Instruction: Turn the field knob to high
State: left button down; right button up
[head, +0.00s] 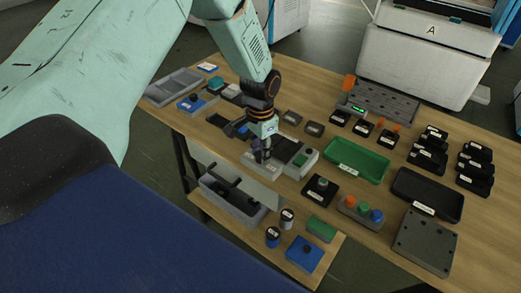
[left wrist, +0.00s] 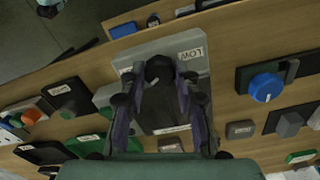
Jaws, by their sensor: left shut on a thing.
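The field knob (left wrist: 159,67) is a dark knob on a light grey box (left wrist: 200,62), seen in the left wrist view. A label reading LOW (left wrist: 190,54) is on the box to the right of the knob. Another label at the left is partly hidden by a finger. My left gripper (left wrist: 160,82) is shut on the knob, with a finger on each side. In the head view my left gripper (head: 262,154) points down at the grey box (head: 252,162) near the table's front edge, and the knob is hidden there. My right gripper is not in view.
A blue knob (left wrist: 266,88) stands on a dark base to the right in the left wrist view. In the head view a green tray (head: 356,160) and a black tray (head: 428,194) lie to the right. Small boxes crowd the wooden table (head: 323,92). A lower shelf holds a grey bin (head: 233,205).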

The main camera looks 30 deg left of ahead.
aim_at(260, 154)
pick_arm(q)
jog(key=c, duration=1)
grip_release()
notch_tip(260, 154, up, 12)
dwell(0.3)
